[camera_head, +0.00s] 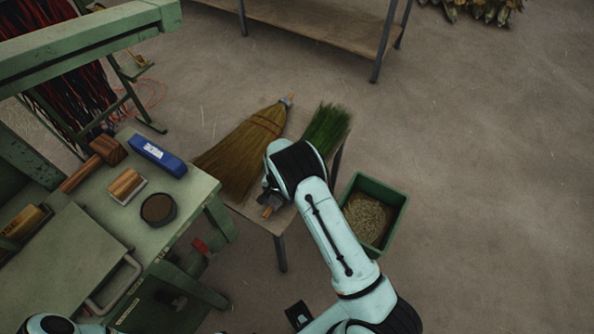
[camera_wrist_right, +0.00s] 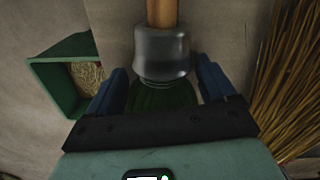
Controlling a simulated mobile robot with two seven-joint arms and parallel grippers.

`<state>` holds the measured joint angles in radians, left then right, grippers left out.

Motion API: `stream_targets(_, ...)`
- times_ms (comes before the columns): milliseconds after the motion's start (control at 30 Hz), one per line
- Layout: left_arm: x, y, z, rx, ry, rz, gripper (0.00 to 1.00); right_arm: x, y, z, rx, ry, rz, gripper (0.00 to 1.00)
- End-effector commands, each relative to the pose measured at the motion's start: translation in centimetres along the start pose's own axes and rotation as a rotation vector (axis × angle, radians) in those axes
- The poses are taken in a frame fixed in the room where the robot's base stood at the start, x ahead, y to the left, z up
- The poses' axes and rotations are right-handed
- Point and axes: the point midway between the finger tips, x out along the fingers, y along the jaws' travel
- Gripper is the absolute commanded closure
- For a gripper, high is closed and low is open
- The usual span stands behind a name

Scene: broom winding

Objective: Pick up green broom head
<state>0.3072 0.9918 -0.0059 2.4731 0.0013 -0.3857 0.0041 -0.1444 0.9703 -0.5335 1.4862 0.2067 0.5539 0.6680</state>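The green broom head lies on the small low table (camera_head: 253,214); its bright green bristles (camera_head: 329,126) point away in the head view. My right arm covers its middle, and a short wooden handle end (camera_head: 271,207) shows beside my right gripper (camera_head: 268,190). In the right wrist view, the broom head's grey collar (camera_wrist_right: 162,52) and wooden handle (camera_wrist_right: 162,12) lie between the fingers of the right gripper (camera_wrist_right: 163,88). The fingers are apart, with a gap on each side, and dark green bristles (camera_wrist_right: 160,98) show below the collar. My left gripper is not visible.
A tan broom head (camera_head: 241,150) lies close beside the green one. A green bin (camera_head: 394,193) stands on the floor to the right. The green workbench (camera_head: 187,201) at left holds a mallet (camera_head: 95,162), a blue box (camera_head: 158,156) and a round tin (camera_head: 158,209).

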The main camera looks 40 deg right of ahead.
Motion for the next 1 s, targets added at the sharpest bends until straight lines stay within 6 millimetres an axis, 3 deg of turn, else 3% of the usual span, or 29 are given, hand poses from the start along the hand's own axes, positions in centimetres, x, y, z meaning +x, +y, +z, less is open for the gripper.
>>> stream_targets(33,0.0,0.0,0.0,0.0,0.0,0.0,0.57,0.0,0.0,0.0,0.0,0.0,0.0,0.33)
stream_targets(167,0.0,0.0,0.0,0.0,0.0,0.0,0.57,0.0,0.0,0.0,-0.001,0.0,0.0,0.76)
stream_targets(200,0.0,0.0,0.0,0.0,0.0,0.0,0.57,0.0,0.0,0.0,-0.001,0.0,0.0,0.82)
stream_targets(667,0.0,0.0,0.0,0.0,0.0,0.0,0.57,-0.5,-0.1,-0.1,0.0,0.002,-0.002,0.83)
stream_targets(867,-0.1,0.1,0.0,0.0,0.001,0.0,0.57,-2.8,-0.1,-0.1,-0.002,0.004,-0.004,0.83)
stream_targets(1000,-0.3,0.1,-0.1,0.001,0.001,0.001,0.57,-6.0,-0.2,-0.1,-0.001,0.004,-0.008,0.83)
